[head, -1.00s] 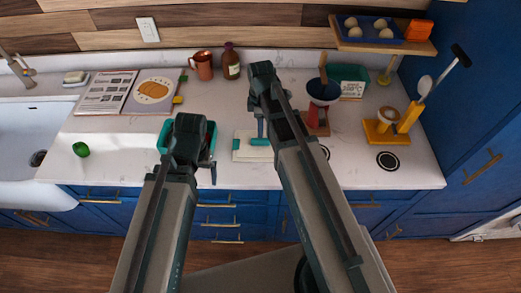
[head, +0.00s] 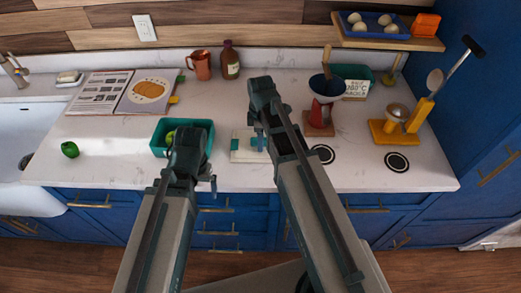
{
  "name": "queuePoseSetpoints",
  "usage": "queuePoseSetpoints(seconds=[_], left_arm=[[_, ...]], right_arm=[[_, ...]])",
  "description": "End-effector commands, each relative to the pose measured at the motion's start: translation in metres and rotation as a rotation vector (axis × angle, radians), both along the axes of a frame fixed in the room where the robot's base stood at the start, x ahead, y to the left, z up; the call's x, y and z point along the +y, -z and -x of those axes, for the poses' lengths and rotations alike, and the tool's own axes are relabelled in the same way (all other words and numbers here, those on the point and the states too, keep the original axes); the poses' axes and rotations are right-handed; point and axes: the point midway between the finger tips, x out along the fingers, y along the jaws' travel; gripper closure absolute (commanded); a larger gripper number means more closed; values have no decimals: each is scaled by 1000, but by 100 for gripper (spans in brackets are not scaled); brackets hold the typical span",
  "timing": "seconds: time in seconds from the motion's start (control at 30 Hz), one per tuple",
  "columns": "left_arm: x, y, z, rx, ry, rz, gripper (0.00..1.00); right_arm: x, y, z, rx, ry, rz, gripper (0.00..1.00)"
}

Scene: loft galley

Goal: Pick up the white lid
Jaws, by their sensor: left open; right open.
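A flat white square piece with teal parts, which looks like the white lid (head: 241,155), lies on the counter near its front edge, just right of a teal bin (head: 160,153). My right gripper (head: 262,140) is over its right part and hides some of it; I cannot tell whether they touch. The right gripper is open, its jaws mostly hidden by its own arm. My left gripper (head: 192,180) is open and in front of the teal bin, covering part of it. Nothing shows held in either gripper.
A green pepper (head: 70,149) lies at the left near the sink. A red funnel stand (head: 321,113) stands close right of my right gripper. A yellow stand (head: 390,138) is farther right. A copper mug (head: 201,65) and a brown bottle (head: 230,62) stand at the back.

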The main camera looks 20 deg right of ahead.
Motion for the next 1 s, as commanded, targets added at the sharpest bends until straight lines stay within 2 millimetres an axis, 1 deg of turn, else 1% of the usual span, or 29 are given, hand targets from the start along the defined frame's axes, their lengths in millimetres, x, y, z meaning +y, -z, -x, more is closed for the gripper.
queuePoseSetpoints(seconds=[0.03, 0.23, 0.27, 0.4, 0.47, 0.5, 0.57, 1.0], left_arm=[[0, 3, 0, 0, 0, 0, 3], [0, 1, 0, 0, 0, 0, 3], [0, 1, 0, 0, 0, 0, 3], [0, 1, 0, 0, 0, 0, 3], [0, 1, 0, 0, 0, 0, 3], [0, 1, 0, 0, 0, 0, 3], [0, 1, 0, 0, 0, 0, 3], [0, 0, 0, 0, 0, 0, 3]], right_arm=[[0, 3, 0, 0, 0, 0, 43], [0, 1, 0, 0, 0, 0, 43], [0, 1, 0, 0, 0, 0, 46], [0, 1, 0, 0, 0, 0, 71], [0, 1, 0, 0, 0, 0, 82], [0, 1, 0, 0, 0, 0, 89], [0, 1, 0, 0, 0, 0, 100], [0, 1, 0, 0, 0, 0, 100]])
